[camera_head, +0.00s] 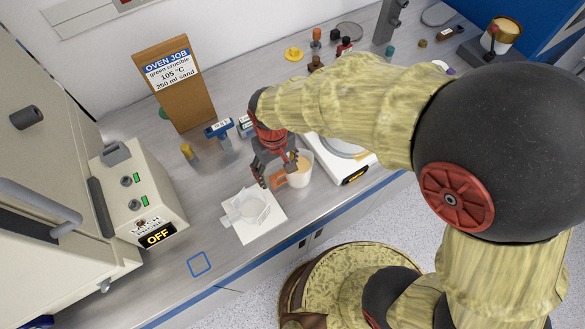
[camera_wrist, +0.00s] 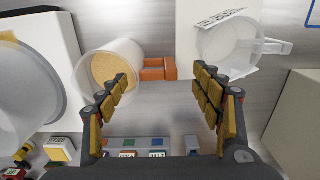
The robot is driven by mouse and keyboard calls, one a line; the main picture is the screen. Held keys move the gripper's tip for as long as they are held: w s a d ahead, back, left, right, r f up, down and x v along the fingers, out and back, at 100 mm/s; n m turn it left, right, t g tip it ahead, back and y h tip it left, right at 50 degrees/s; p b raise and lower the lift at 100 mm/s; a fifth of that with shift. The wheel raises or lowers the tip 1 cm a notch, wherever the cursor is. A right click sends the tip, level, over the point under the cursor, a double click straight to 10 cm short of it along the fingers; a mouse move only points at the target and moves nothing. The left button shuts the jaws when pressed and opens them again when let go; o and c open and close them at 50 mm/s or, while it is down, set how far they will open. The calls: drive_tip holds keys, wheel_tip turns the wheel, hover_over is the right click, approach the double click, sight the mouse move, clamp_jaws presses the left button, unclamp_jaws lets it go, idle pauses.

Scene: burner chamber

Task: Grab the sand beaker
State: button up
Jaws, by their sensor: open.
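The sand beaker (camera_head: 301,174) is a clear vessel with tan sand in it and an orange handle (camera_head: 278,180) on its left side. It stands on the bench left of the white scale. In the wrist view the beaker (camera_wrist: 112,75) is at upper left, with its orange handle (camera_wrist: 158,69) pointing right. My gripper (camera_head: 277,170) is above and beside the handle with its fingers spread. In the wrist view my gripper (camera_wrist: 160,85) straddles the handle in the picture, with empty space between the fingers. I cannot tell the exact height above the handle.
A clear handled cup (camera_head: 247,210) sits on a white sheet (camera_head: 268,229) left of the beaker. The white scale (camera_head: 352,172) is close on the right. An oven (camera_head: 140,212) reads OFF at left. An oven-job board (camera_head: 185,105) stands behind. Bench near a blue square (camera_head: 200,264) is clear.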

drive_tip(key=f, duration=0.3)
drive_tip(key=f+b, duration=0.1)
drive_tip(key=f, duration=0.3)
drive_tip(key=shift+w+d, duration=0.1)
drive_tip(key=shift+w, duration=0.1)
drive_tip(key=shift+r, duration=0.1)
drive_tip(key=shift+c, duration=0.6)
drive_tip(key=c, duration=1.5)
clamp_jaws()
